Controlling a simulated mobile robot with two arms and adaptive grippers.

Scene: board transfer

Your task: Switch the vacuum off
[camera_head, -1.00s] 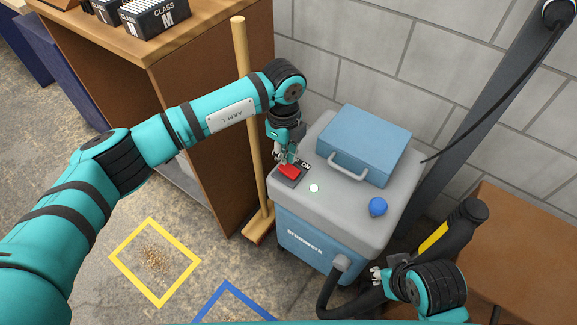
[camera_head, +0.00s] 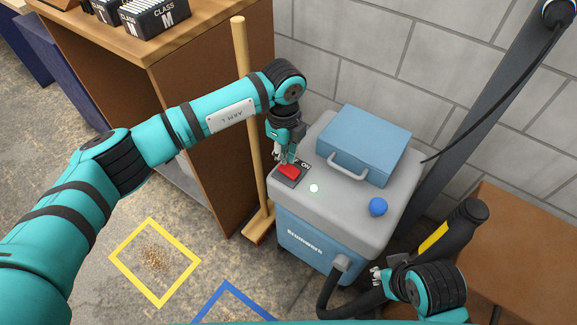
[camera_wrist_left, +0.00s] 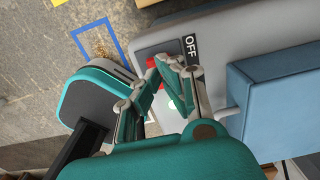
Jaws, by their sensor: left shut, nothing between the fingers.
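The vacuum is a grey and blue box (camera_head: 325,215) against the wall. An OFF label (camera_wrist_left: 190,47) shows beside the plate in the left wrist view. A small pale green light (camera_head: 314,188) glows on the top. My left gripper (camera_head: 284,158) is shut and empty, its tips at the switch's far edge; I cannot tell whether they touch it. My right gripper (camera_head: 377,277) is by the black hose; its fingers are too small to judge.
A blue case (camera_head: 365,140) with a handle sits on the vacuum, right of the switch. A blue knob (camera_head: 378,207) is at the front right. A broom handle (camera_head: 251,110) stands between cabinet (camera_head: 205,100) and vacuum. The hose's black nozzle (camera_head: 465,215) is at the right.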

